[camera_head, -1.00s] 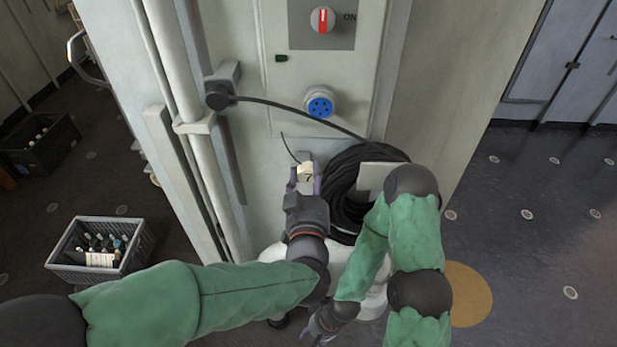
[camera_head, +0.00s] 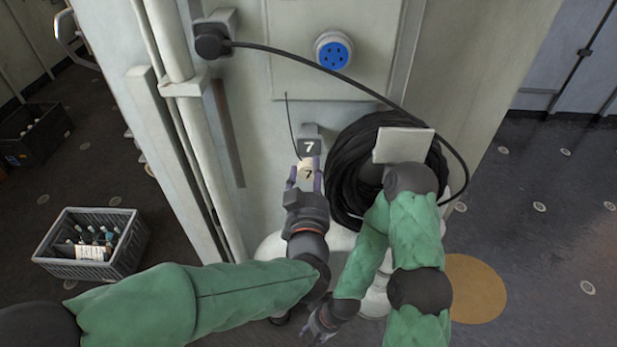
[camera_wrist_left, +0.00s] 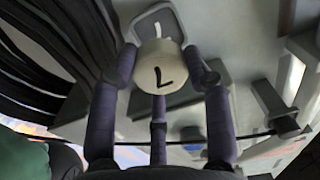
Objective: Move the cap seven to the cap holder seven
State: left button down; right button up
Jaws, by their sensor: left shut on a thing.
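Cap seven (camera_head: 306,170) is a small cream cap marked 7, with a thin black cord running up from near it. My left gripper (camera_head: 305,178) is shut on it. Cap holder seven (camera_head: 310,143) is a grey block with a white 7 on the cabinet wall, just above the cap in the head view. In the left wrist view the cap (camera_wrist_left: 160,68) sits between the fingers and overlaps the holder (camera_wrist_left: 153,24) behind it. I cannot tell whether they touch. My right gripper (camera_head: 320,326) is low in the head view, apart from both; its fingers are too small to read.
A coiled black cable (camera_head: 345,165) hangs right of the holder, with a grey plate (camera_head: 403,145) in front. A blue socket (camera_head: 333,50) and a black plug (camera_head: 210,42) are above. A grey crate of bottles (camera_head: 130,258) stands on the floor at left.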

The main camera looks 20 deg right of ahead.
aim_at(309, 147)
pick_arm(q)
jog(key=shift+x, duration=1.1)
jog(key=shift+b+x, duration=0.4)
jog(key=shift+x, duration=1.05)
jog(key=shift+w+d, duration=0.15)
jog(key=shift+w, duration=0.45)
jog(key=shift+c, duration=2.3)
grip_release()
jog(key=shift+s, duration=0.15)
